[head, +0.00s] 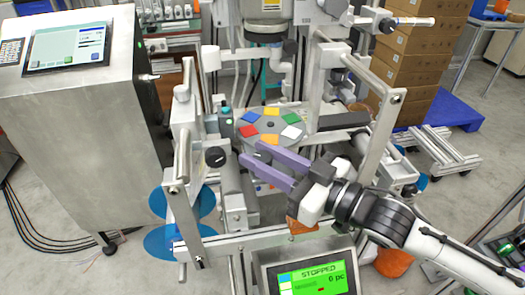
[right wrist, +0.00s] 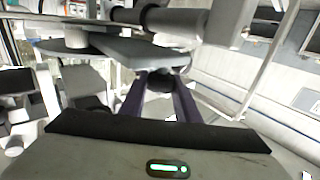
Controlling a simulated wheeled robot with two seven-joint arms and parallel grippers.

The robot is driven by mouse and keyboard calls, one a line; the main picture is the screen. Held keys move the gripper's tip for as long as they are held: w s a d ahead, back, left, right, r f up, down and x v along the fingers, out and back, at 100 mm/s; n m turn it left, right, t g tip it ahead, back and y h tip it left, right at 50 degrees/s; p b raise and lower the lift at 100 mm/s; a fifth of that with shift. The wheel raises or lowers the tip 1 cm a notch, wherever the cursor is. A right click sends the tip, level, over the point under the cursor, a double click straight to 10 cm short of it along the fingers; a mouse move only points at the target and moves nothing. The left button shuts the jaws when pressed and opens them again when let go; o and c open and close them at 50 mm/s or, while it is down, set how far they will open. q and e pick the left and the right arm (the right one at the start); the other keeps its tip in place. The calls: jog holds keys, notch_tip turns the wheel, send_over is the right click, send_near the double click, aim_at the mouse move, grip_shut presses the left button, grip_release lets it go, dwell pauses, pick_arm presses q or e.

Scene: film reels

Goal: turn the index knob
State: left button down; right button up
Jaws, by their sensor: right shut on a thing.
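A dark round knob (right wrist: 160,82), which I take for the index knob, sits between the fingertips in the right wrist view, under the edge of a grey disc. My right gripper (head: 250,151) reaches in from the right in the head view, its two purple fingers pointing left just below the dial plate with coloured patches (head: 270,125). It is shut on the knob, which the fingers largely hide in the head view. A black knob with a white mark (head: 215,156) shows left of the fingertips; I cannot tell whether it is the same one. My left gripper is not in view.
A display reading STOPPED (head: 310,280) stands in front. A steel cabinet with a screen (head: 70,130) is at the left. Metal frame posts (head: 378,135) rise close to my right arm. Blue discs (head: 175,242) hang at the lower left. Cardboard boxes (head: 420,60) stand behind.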

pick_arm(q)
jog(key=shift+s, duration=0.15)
pick_arm(e)
jog(key=o, duration=1)
jog(key=shift+w, duration=0.1)
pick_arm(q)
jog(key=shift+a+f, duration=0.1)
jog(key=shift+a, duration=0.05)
pick_arm(e)
jog(key=shift+o, duration=0.2)
